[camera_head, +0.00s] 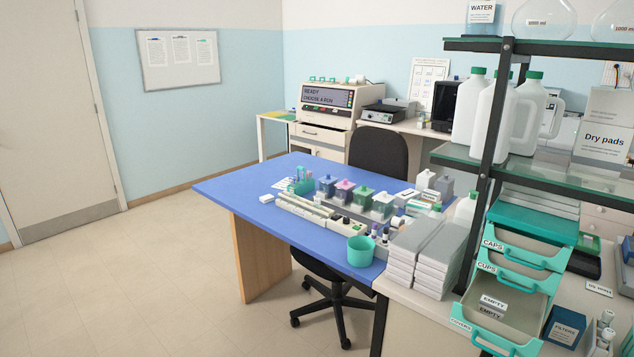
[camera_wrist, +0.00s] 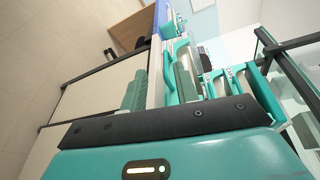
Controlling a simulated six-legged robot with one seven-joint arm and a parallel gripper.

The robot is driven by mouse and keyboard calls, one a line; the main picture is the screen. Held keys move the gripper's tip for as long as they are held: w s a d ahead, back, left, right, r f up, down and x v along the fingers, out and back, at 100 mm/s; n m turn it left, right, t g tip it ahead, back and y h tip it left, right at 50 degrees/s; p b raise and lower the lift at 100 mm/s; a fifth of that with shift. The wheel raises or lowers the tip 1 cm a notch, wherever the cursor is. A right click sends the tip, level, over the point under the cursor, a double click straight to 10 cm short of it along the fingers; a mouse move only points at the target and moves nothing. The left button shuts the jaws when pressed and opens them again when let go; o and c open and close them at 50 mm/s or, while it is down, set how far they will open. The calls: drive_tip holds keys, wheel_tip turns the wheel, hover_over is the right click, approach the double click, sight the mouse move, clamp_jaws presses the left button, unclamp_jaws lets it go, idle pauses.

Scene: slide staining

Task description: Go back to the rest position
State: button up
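My gripper (camera_wrist: 170,125) shows only in the wrist view. Its teal body with a lit strip and a dark bar fills the bottom of that view. A ribbed teal piece rises above the bar at centre left. I see no object clearly held. The arm and gripper do not show in the head view. The blue-topped table (camera_head: 230,190) carries a row of staining jars (camera_head: 345,192), a slide rack and a teal cup (camera_head: 360,250).
Teal drawers labelled CAPS (camera_head: 520,245), CUPS and COVERS stand open at the right, beneath glass shelves (camera_head: 560,175) with white jugs. Grey boxes (camera_head: 425,255) are stacked beside them. A dark chair (camera_head: 378,152) stands behind the table. The floor (camera_head: 130,270) at left is clear.

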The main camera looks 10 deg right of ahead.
drive_tip(key=w+a+r+n+g+y, duration=0.15)
drive_tip(key=a+n+g, duration=0.4)
drive_tip(key=a, duration=0.55)
drive_tip(key=w+a+r+n+g, duration=0.2)
drive_tip(key=a+r+n+g, duration=0.3)
drive_tip(key=a, duration=0.6)
drive_tip(key=s+a+r+n+h, duration=0.1)
drive_tip(key=a+r+n+h, duration=0.4)
drive_tip(key=a+h, duration=0.2)
drive_tip(key=shift+s+a+r+t+h, duration=0.35)
drive_tip(key=shift+a+t, duration=0.1)
drive_tip(key=shift+a, duration=0.7)
drive_tip(key=shift+d, duration=0.15)
